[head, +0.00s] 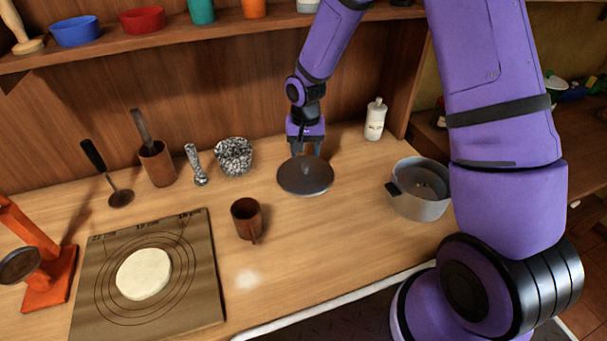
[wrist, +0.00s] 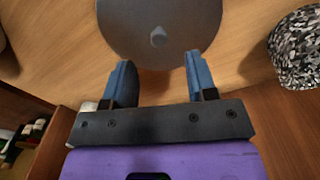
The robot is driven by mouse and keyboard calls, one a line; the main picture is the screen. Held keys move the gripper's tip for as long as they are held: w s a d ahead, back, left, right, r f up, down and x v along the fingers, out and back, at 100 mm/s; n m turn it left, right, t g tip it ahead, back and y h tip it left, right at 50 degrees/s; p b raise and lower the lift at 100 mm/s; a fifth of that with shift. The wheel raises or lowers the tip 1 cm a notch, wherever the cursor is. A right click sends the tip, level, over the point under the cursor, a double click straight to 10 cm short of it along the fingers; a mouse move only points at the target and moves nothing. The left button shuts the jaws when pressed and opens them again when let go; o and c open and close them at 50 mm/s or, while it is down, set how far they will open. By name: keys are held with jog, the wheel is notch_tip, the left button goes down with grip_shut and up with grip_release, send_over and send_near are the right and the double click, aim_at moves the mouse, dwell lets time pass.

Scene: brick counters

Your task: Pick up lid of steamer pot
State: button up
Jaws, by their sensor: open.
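The lid (head: 306,176) is a round grey disc with a small knob, lying on the wooden counter. In the wrist view the lid (wrist: 128,30) is at the top, with its knob (wrist: 158,37) just beyond the fingertips and between their lines. My gripper (head: 305,150) is at the far edge of the lid, pointing down. It also shows in the wrist view (wrist: 158,62), with its two blue fingers apart and nothing between them. The steamer pot (head: 423,206) is a grey metal pot without a cover, standing at the right of the counter, partly behind my arm.
A speckled mortar (head: 234,159) stands left of the lid, and a brown cup (head: 247,222) stands to the front left. A white bottle (head: 375,119) is at the back right. A shelf (head: 190,35) runs above. The counter between lid and pot is clear.

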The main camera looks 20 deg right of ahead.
aim_at(305, 166)
jog(key=shift+f, duration=3.5)
grip_shut()
